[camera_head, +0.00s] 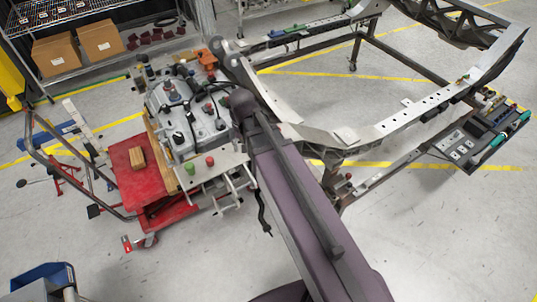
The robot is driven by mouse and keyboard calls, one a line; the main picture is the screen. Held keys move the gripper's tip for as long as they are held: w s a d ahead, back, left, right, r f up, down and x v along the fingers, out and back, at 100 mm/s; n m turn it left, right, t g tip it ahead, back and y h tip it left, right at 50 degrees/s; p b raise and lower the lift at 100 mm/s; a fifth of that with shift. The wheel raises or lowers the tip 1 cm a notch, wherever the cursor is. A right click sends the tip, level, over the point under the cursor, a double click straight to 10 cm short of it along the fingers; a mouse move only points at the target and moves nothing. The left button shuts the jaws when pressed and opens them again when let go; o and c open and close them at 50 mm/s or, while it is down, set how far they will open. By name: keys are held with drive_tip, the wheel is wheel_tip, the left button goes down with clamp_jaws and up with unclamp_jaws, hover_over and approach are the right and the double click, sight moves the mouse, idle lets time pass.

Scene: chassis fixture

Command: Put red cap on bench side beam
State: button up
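A small red cap (210,161) sits on a light plate (215,172) at the front of the cart, beside a green cap (189,168). The metal chassis frame stands to the right, and its near side beam (408,121) is a pale rail with holes running up to the right. Which beam counts as the bench side one is not clear. My purple arm link crosses the middle and hides part of the frame. I cannot make out my gripper.
A red cart (131,188) carries a grey engine-like assembly (187,118) and a wooden block (137,158). A tool tray (480,137) hangs at the frame's right side. Shelves with cardboard boxes (100,40) stand at the back left. The floor (440,235) at lower right is clear.

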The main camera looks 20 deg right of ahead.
drive_tip(key=s+d+n, duration=0.1)
drive_tip(key=s+d, duration=0.5)
drive_tip(key=shift+d, duration=0.3)
